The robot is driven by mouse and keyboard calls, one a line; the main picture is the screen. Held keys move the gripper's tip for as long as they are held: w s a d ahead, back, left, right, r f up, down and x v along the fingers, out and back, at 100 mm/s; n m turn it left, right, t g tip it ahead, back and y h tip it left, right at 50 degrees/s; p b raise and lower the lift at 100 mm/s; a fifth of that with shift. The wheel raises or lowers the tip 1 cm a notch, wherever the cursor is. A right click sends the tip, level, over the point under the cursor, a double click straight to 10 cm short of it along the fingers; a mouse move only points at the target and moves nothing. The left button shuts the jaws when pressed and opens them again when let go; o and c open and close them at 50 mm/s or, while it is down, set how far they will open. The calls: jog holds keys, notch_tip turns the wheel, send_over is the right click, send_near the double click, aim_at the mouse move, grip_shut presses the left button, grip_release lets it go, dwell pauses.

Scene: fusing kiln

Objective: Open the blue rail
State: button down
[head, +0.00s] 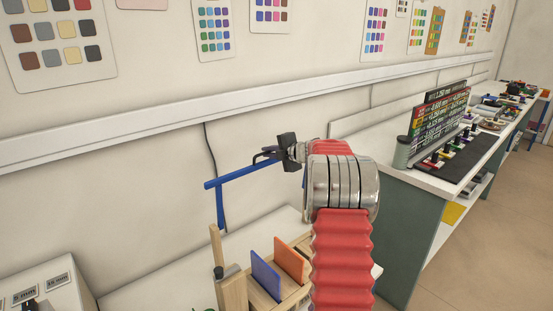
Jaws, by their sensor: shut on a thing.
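The blue rail (236,177) is a thin bar that slopes up to the right, with a blue upright (220,208) below its left part. The foot of the upright is hidden or unclear near a wooden post. My gripper (266,156), dark and small in the head view, is shut on the right end of the rail. My red and silver arm comes up from the bottom of the view and covers part of what lies behind it.
Below the rail stands a wooden rack (233,292) with a blue panel (265,276) and an orange panel (289,261). A white box (50,285) is at lower left. A cluttered bench (425,183) stands at right, with open floor (500,235) beside it.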

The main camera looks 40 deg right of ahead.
jog(key=shift+w+a+f, duration=0.3)
jog(key=shift+w+a, duration=0.05)
jog(key=shift+w, duration=0.2)
jog(key=c, duration=1.9)
grip_release()
jog(key=shift+o, duration=0.3)
jog(key=shift+d+r, duration=0.1)
jog(key=shift+d, duration=0.1)
jog(key=shift+s+d, duration=0.15)
jog(key=shift+r, duration=0.1)
jog(key=v, duration=1.3)
jog(key=shift+s, duration=0.3)
jog(key=shift+r, duration=0.1)
